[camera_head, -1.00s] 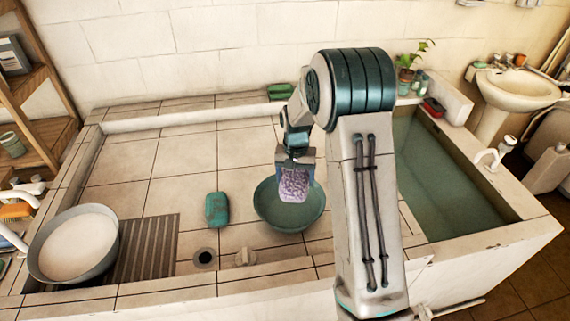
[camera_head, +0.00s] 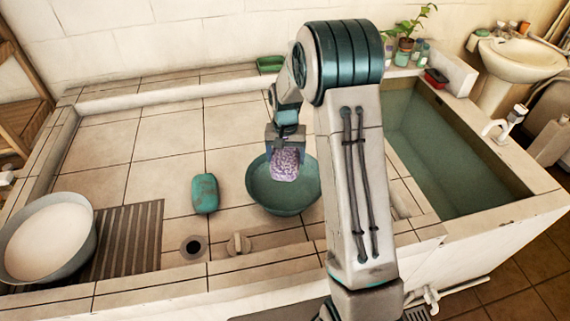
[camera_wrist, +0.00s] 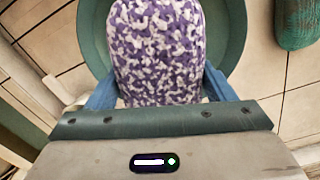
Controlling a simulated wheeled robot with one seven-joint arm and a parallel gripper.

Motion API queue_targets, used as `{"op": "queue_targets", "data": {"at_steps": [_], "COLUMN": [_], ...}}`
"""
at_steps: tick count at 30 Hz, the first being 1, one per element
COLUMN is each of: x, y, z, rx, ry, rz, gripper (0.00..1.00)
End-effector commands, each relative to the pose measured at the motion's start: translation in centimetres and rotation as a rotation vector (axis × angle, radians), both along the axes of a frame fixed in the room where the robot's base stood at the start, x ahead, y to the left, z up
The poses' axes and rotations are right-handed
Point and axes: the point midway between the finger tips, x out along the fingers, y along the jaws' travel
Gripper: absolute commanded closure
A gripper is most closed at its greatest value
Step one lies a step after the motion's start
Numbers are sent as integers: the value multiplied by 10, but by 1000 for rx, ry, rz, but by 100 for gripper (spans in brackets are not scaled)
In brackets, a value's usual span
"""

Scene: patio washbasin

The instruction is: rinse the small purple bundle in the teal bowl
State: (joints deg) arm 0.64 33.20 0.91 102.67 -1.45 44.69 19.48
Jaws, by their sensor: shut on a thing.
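The small purple bundle (camera_head: 285,165), mottled purple and white, is in my gripper (camera_head: 286,146). My gripper is shut on it and points down. The teal bowl (camera_head: 310,196) stands on the tiled top, and the bundle overlaps it in the head view. In the wrist view the bundle (camera_wrist: 155,50) fills the space between the blue fingers, with the bowl's rim (camera_wrist: 238,28) behind it. I cannot tell whether the bundle touches the bowl. Part of the bowl's inside is hidden by the bundle.
A teal soap-like block (camera_head: 205,193) lies left of the bowl. A drain hole (camera_head: 193,247) and a small knob (camera_head: 238,244) are in front. A pale basin (camera_head: 85,255) stands on a ribbed board (camera_head: 130,235) at left. A water-filled trough (camera_head: 440,150) is at right.

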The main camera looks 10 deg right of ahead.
Motion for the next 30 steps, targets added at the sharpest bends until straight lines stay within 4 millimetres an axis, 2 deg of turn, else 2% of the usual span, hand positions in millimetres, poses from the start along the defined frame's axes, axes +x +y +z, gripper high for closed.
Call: {"op": "queue_targets", "data": {"at_steps": [1,14,30], "x": [0,0,0], "y": [0,1,1], "z": [-9,-25,-79], "rx": [0,0,0], "ry": [-1,1,0], "rz": [1,3,2], "gripper": [44,44,44]}}
